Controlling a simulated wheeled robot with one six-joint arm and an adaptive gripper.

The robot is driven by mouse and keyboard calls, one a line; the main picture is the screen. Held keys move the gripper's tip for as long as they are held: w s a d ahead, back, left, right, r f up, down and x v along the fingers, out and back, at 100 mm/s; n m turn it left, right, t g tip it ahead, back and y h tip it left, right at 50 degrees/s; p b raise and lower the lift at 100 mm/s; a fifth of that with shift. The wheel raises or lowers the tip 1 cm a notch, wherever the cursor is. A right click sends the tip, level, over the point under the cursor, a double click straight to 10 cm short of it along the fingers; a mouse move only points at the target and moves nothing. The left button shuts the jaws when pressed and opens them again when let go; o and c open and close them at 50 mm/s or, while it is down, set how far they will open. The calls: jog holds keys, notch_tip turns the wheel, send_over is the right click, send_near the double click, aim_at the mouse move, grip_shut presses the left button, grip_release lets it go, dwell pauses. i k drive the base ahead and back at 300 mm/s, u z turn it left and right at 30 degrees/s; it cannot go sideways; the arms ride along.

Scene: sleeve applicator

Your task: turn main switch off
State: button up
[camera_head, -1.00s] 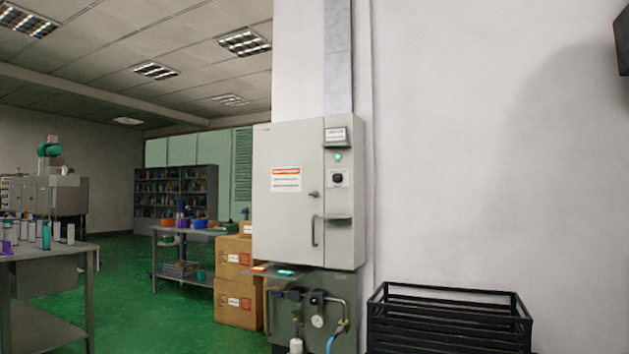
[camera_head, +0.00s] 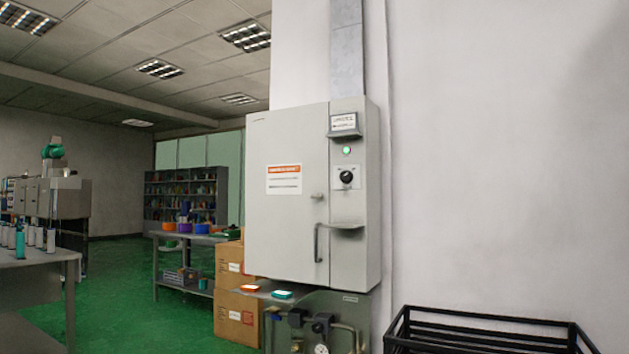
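A grey electrical cabinet (camera_head: 288,225) stands against the white wall near the middle of the view. On its narrow right section is a black rotary switch (camera_head: 346,177) on a light plate. A green lamp (camera_head: 347,151) is lit just above the switch. A small label box (camera_head: 343,123) sits above the lamp. The door carries an orange-and-white notice (camera_head: 284,180), a small knob (camera_head: 318,196) and a bar handle (camera_head: 318,243). My gripper is not in this view.
A black metal crate (camera_head: 480,325) stands at the lower right. Stacked cardboard boxes (camera_head: 236,265) stand left of the cabinet. Pipes and a gauge (camera_head: 321,349) sit below it. A grey table (camera_head: 45,258) is at far left; green floor (camera_head: 120,290) lies open between.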

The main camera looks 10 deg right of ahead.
aim_at(346, 176)
jog(key=z, duration=0.35)
jog(key=i, duration=1.3)
jog(key=z, duration=0.65)
